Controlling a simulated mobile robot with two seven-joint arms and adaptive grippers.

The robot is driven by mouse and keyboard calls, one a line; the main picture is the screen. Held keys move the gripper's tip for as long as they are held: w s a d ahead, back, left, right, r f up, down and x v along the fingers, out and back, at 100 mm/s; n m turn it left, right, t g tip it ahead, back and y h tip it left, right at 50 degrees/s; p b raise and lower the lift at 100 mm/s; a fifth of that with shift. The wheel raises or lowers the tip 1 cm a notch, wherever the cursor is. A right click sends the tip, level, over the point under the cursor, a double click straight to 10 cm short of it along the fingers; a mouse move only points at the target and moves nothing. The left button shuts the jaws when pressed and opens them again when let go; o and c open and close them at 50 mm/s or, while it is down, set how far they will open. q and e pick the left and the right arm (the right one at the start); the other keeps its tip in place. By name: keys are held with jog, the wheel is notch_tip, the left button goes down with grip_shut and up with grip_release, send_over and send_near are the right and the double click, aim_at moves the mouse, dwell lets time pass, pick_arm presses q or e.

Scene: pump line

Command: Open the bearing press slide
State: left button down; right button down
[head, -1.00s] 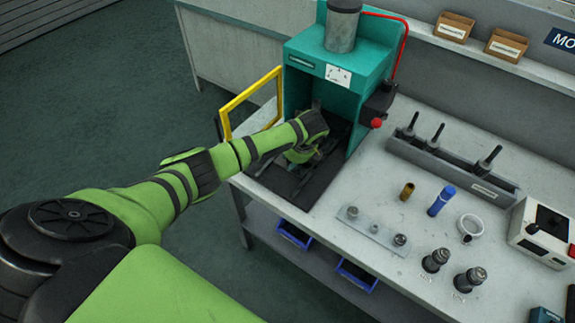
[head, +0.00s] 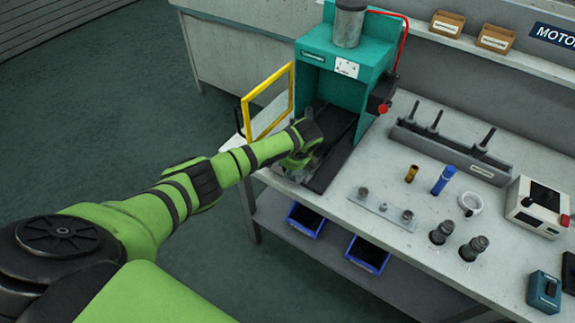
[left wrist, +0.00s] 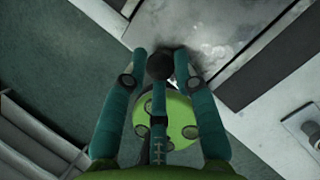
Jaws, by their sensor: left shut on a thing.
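The bearing press (head: 315,80) is a teal housing with a grey cylinder on top, at the back of the bench in the head view. Its dark slide bed (head: 336,165) runs out of the opening toward the bench's front edge. My left gripper (head: 290,168) is at the front end of this bed, partly hidden by my own wrist. In the left wrist view my left gripper (left wrist: 160,62) is shut on a dark round knob (left wrist: 160,67). A scuffed grey metal plate (left wrist: 205,50) lies just beyond the knob. My right gripper is not in view.
A yellow-framed guard door (head: 268,82) stands open left of the press, close to my forearm. A rack with upright tools (head: 450,148), a plate with fittings (head: 382,209) and a blue cylinder (head: 442,180) stand to the right. Blue bins (head: 367,254) sit on the shelf below.

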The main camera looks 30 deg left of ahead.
pick_arm(q)
jog(key=shift+w+a, duration=0.1)
jog(key=shift+a, duration=0.05)
jog(key=c, duration=1)
grip_release()
jog(key=v, duration=1.2)
